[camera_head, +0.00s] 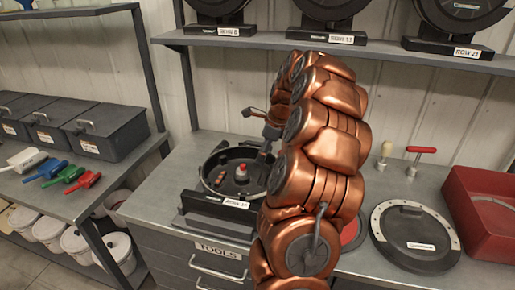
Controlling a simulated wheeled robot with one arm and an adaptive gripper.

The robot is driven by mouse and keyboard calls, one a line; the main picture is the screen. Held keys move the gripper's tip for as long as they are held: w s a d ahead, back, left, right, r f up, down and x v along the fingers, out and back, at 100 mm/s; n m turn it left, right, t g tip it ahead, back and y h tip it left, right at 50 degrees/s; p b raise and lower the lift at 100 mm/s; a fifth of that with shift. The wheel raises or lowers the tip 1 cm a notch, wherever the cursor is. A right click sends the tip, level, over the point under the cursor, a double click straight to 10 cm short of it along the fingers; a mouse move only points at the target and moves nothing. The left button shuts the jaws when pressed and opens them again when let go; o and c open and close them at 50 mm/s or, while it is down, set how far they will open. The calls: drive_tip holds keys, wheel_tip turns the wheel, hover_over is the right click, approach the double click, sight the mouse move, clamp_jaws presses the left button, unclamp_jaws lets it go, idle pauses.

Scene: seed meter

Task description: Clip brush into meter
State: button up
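The open seed meter (207,160) is a round black housing standing on the metal workbench behind a labelled dark stand (218,207). Inside it show a red-and-white hub piece (242,171) and a small brown piece (221,178). I cannot tell whether the brown piece is the brush. My gripper (263,155) is at the right side of the meter, with dark parts over its rim. My copper arm hides most of the gripper, so its opening and anything between its fingers cannot be made out.
A round dark cover with a pale rim (415,235) lies on the bench at right, beside a red bin (485,213). A red-handled tool (421,151) stands behind. Discs sit on the shelf (390,47) above.

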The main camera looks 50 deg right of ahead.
drive_tip(key=b, duration=0.2)
hover_over(260, 178)
drive_tip(key=s, duration=0.1)
drive_tip(key=shift+s+d+f, duration=0.1)
drive_tip(key=shift+d+f, duration=0.1)
drive_tip(key=shift+f, duration=1.35)
drive_tip(key=shift+s+d+f, duration=0.1)
drive_tip(key=shift+d+f, duration=0.1)
drive_tip(key=shift+f, duration=1.3)
drive_tip(key=shift+w+a, duration=0.1)
drive_tip(key=shift+w, duration=0.1)
drive_tip(key=shift+f+b, duration=0.4)
drive_tip(key=shift+f, duration=0.65)
idle(0.6)
drive_tip(key=o, duration=1)
drive_tip(key=shift+r, duration=0.15)
drive_tip(key=shift+c, duration=0.3)
drive_tip(key=shift+r+p, duration=1.5)
drive_tip(key=shift+r, duration=3.1)
